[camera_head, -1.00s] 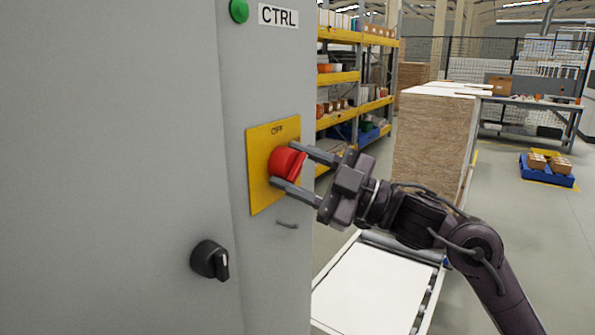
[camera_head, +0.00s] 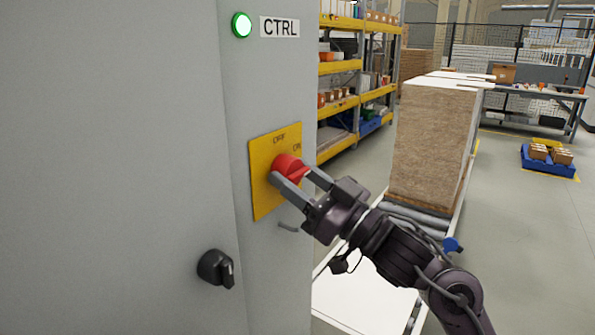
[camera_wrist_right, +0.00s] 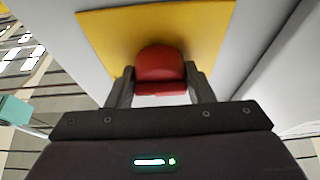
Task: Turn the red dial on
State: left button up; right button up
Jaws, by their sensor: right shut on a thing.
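The red dial (camera_head: 287,165) sits on a yellow plate (camera_head: 262,190) on the grey cabinet. OFF and ON are printed on the plate's upper part, with ON to the right. My right gripper (camera_head: 300,180) is shut on the dial, one finger on each side of its grip, and is tilted. In the right wrist view the dial (camera_wrist_right: 161,70) sits between the two fingers in front of the yellow plate (camera_wrist_right: 205,35). The green lamp (camera_head: 241,25) beside the CTRL label is lit bright. My left gripper is not in view.
A black knob (camera_head: 216,268) is lower on the cabinet (camera_head: 130,160), and a small handle (camera_head: 288,228) is below the plate. Yellow shelves (camera_head: 340,66) stand behind the cabinet.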

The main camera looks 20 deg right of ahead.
jog(key=shift+m, duration=0.3)
jog(key=o, duration=1)
jog(key=shift+c, duration=0.2)
jog(key=shift+s+d+f, duration=0.15)
jog(key=shift+s+f, duration=0.05)
jog(key=shift+f, duration=0.05)
jog(key=b+v, duration=0.3)
jog(key=v, duration=0.4)
jog(key=shift+s, duration=0.1)
